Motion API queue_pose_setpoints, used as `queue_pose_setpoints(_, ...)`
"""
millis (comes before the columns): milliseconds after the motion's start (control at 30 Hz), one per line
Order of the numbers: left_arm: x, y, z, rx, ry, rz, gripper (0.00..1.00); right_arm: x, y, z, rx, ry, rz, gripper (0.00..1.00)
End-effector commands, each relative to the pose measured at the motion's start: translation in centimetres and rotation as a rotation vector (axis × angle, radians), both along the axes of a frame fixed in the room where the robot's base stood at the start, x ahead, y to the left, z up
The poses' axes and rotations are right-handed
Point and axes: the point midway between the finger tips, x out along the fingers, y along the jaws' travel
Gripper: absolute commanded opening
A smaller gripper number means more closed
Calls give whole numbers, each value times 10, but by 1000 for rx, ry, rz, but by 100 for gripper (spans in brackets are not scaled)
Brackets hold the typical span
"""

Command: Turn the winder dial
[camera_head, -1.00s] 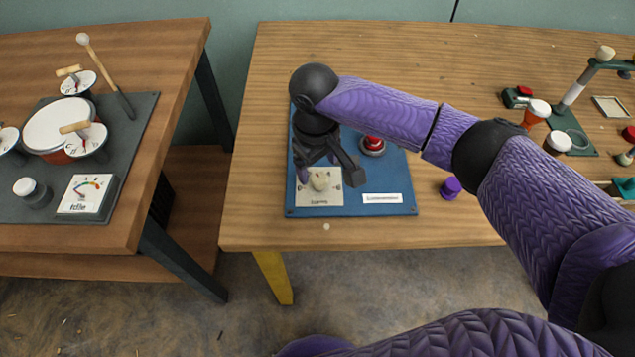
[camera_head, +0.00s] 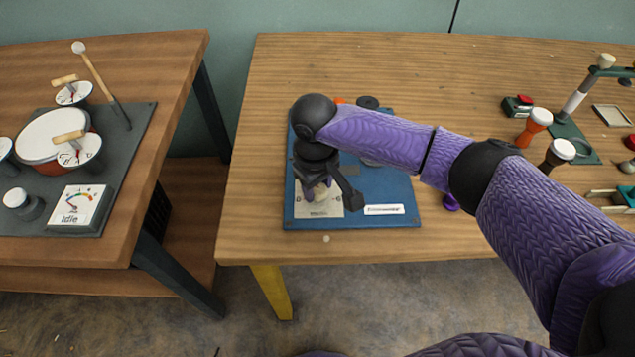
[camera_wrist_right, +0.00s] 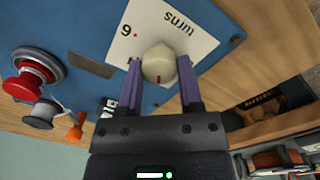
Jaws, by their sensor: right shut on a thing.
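The winder dial (camera_wrist_right: 159,64) is a cream knob with a dark red mark, on a white plate (camera_wrist_right: 205,28) lettered "turns" with a "6". The plate is on a blue board (camera_head: 300,222) at the front left of the middle table. My right gripper (camera_wrist_right: 160,78) is shut on the dial, one purple finger on each side. In the head view my right gripper (camera_head: 322,188) reaches down over the plate and mostly hides the dial. My left gripper is in neither view.
A red button (camera_wrist_right: 25,82) and a dark spool-like knob (camera_wrist_right: 40,113) stand on the board in the wrist view. A white label (camera_head: 384,209) is right of the plate. A drum panel (camera_head: 50,215) is on the left table. Goblet drums (camera_head: 537,121) stand at the right.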

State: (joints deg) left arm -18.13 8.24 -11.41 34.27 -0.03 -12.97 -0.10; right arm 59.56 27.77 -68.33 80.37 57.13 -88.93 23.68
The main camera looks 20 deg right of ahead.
Motion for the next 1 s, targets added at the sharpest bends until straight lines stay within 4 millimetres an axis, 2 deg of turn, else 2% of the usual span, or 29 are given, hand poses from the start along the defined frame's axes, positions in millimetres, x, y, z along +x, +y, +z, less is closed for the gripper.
queue_pose_setpoints(167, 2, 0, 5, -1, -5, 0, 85, 0, 0, 1, -1, 2, -21, 0)
queue_pose_setpoints(367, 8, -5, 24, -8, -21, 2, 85, 0, 0, 5, -1, 1, -112, 0)
queue_pose_setpoints(733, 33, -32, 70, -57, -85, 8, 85, -1, 0, 5, 0, 4, -440, 0)
queue_pose_setpoints(1000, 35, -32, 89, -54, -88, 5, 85, 0, -1, 3, 0, 4, -689, 0)
